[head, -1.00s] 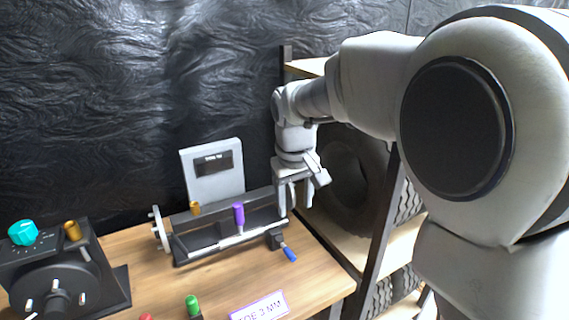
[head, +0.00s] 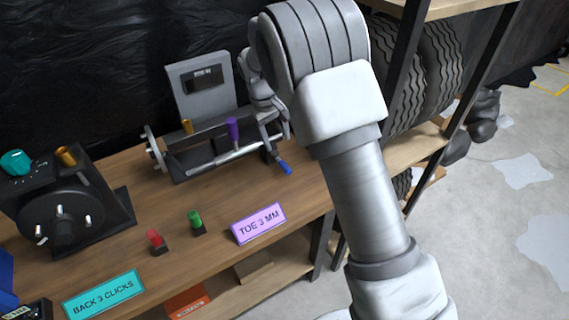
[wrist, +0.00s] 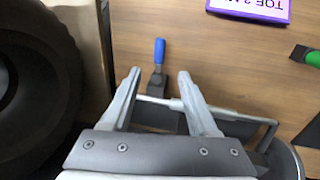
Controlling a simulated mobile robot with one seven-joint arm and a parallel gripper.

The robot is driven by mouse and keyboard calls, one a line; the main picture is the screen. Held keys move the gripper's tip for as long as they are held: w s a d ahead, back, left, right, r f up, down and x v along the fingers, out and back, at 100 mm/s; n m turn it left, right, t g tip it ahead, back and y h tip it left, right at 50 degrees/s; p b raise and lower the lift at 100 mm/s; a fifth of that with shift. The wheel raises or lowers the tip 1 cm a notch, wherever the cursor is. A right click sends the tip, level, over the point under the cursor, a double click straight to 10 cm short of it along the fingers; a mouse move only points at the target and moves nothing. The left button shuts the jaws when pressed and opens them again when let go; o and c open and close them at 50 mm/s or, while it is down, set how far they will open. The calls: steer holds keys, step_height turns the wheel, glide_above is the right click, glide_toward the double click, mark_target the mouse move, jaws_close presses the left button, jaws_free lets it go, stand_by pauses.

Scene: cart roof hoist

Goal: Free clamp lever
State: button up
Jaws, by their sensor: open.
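The clamp lever has a blue handle (head: 285,168) and sits at the right end of the dark toe fixture (head: 205,163) on the bench. In the wrist view its blue handle (wrist: 159,50) points away from my gripper (wrist: 159,75), whose two fingers are open. The lever's dark base shows in the gap between the fingertips, with nothing held. I cannot tell whether a finger touches it. A purple knob (head: 232,130) stands on the fixture's rod.
A purple "TOE 3 MM" sign (head: 259,223), a green knob (head: 195,217) and a red knob (head: 154,237) are at the bench front. A black dial unit (head: 65,212) stands left. Tires (head: 445,75) fill a rack at right. Bare bench lies before the fixture.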

mark_target(285, 165)
steer(key=f, duration=0.3)
steer(key=w+d+f, duration=0.1)
steer(key=f, duration=0.3)
steer(key=d+f+b, duration=0.1)
steer(key=f, duration=0.3)
steer(key=shift+w+f, duration=0.15)
steer(key=shift+f, duration=0.05)
steer(key=shift+c, duration=0.2)
jaws_close()
stand_by(0.8)
